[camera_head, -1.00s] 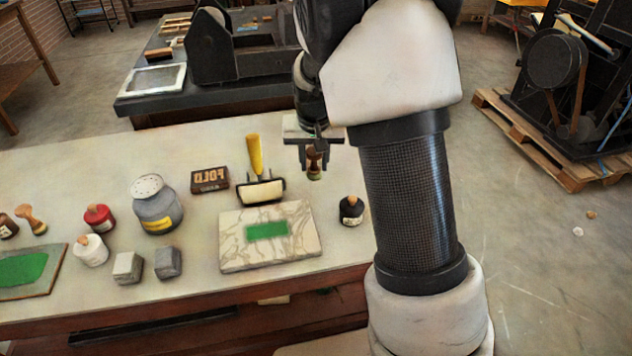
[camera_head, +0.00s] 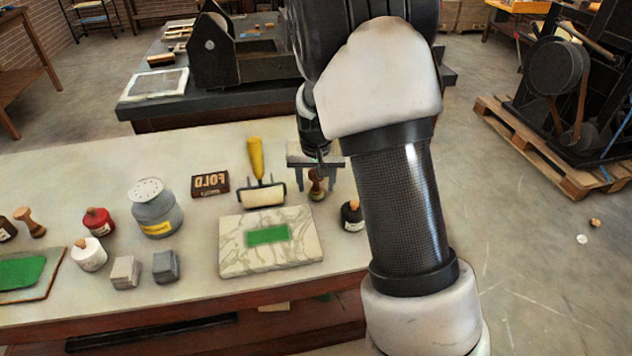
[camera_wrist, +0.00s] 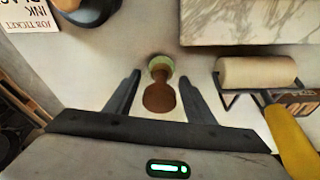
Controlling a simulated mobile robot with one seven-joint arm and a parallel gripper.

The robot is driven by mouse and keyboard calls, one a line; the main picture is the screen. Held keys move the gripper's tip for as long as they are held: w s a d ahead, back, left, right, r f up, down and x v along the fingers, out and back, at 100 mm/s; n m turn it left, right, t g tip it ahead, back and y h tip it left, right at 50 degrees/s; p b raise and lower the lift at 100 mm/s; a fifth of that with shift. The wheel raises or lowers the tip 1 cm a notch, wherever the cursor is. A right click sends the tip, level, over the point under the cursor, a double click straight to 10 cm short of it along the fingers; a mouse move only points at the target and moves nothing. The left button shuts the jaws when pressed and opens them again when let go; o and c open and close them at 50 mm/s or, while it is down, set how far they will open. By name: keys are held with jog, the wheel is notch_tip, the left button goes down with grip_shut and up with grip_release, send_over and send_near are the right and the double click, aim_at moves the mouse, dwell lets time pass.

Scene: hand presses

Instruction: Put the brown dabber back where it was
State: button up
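The brown dabber (camera_head: 317,187) stands on the pale table, right of the yellow-handled roller. In the wrist view the dabber (camera_wrist: 160,96) shows a brown wooden handle and a green-rimmed base. My gripper (camera_head: 316,182) is over it with a finger on each side. In the wrist view my gripper (camera_wrist: 160,78) is open, with visible gaps between both fingers and the dabber. In the head view my gripper partly covers the dabber's top.
The roller (camera_head: 262,195) stands close left of my gripper. A marble slab (camera_head: 240,262) with a green patch lies in front. A grey tin (camera_head: 156,215), FOLD block (camera_head: 210,184) and another wooden dabber (camera_head: 30,222) stand left.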

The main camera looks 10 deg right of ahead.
jog(key=shift+r, duration=0.1)
jog(key=d+p+v, duration=0.1)
jog(key=p+v, duration=0.2)
jog(key=v, duration=0.9)
jog(key=s+a+r+n+t+y, duration=0.1)
jog(key=s+r, duration=1)
jog(key=s, duration=0.2)
jog(key=s+r+n+t, duration=0.1)
jog(key=s+r, duration=0.1)
jog(key=s, duration=1)
jog(key=shift+s+d, duration=0.15)
jog(key=shift+s, duration=0.15)
